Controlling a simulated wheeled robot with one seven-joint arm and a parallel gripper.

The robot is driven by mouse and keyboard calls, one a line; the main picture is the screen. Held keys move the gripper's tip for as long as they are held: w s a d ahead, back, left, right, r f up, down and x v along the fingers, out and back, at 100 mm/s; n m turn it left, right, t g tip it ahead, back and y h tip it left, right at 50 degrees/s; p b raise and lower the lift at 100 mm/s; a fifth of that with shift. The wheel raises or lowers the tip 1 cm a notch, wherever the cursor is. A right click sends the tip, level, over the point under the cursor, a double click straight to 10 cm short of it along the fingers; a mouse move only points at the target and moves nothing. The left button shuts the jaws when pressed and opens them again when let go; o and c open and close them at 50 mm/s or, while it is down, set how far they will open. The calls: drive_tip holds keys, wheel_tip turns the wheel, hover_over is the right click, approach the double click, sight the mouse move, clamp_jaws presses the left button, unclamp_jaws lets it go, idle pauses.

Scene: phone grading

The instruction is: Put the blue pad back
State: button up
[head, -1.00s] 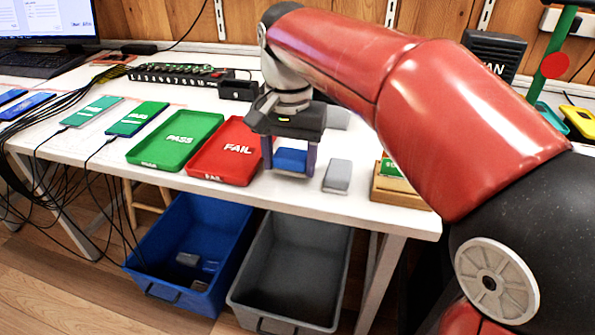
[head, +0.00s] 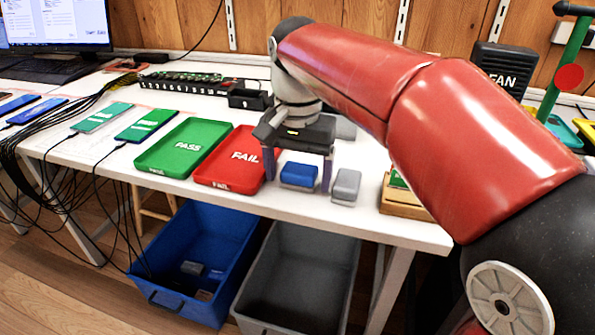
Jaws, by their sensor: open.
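The blue pad (head: 299,175) lies on the white table near its front edge, between the red FAIL tray and a grey pad (head: 346,186). My gripper (head: 298,168) points down over the blue pad, with one finger to its left and one to its right. The fingers are open and stand apart from the pad's sides. I cannot tell how high the fingertips are above the table.
The red FAIL tray (head: 217,184) is close on the left, with the green PASS tray (head: 160,164) beyond it. A wooden block (head: 403,208) stands to the right. A blue bin (head: 172,290) and a grey bin (head: 293,312) are below the table edge.

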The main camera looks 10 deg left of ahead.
sight(298, 172)
wheel_tip(298, 172, up, 12)
drive_tip(key=p, duration=0.2)
drive_tip(key=shift+p, duration=0.4)
drive_tip(key=shift+f, duration=0.1)
